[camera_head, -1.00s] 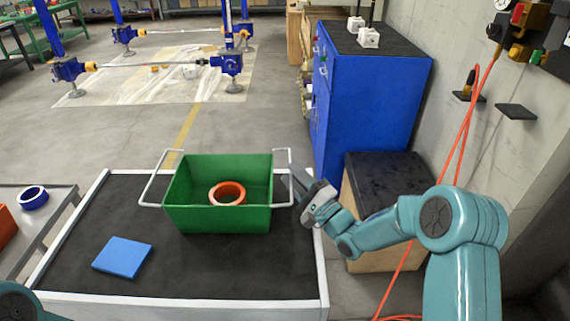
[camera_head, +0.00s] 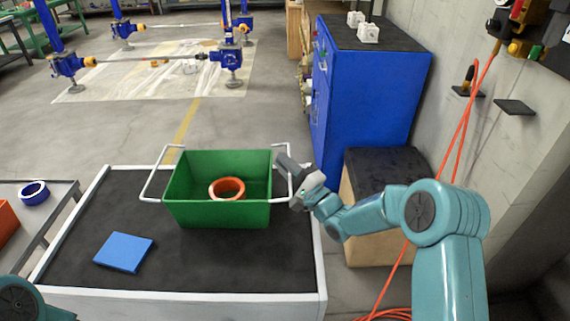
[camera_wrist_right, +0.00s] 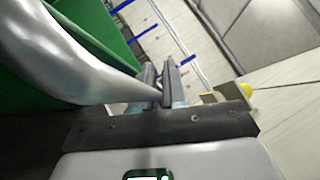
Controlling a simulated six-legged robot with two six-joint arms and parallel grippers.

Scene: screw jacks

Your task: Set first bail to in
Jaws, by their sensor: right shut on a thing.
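The green bin (camera_head: 216,214) stands on the cart's dark top and has two white wire bails. The left bail (camera_head: 152,186) sticks out past the bin's left side. The right bail (camera_head: 290,180) sticks out past its right side and crosses the right wrist view as a thick pale bar (camera_wrist_right: 75,62). My right gripper (camera_head: 285,162) is at the right bail, its fingers (camera_wrist_right: 161,76) close together where the bar reaches them. It is shut on the right bail; the exact contact is partly hidden. My left gripper is out of view.
An orange ring (camera_head: 227,188) lies in the bin. A blue pad (camera_head: 123,252) lies on the cart (camera_head: 200,270) at front left. A blue cabinet (camera_head: 372,95) and a dark-topped box (camera_head: 385,175) stand right of the cart. A red hose (camera_head: 445,190) hangs by the wall.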

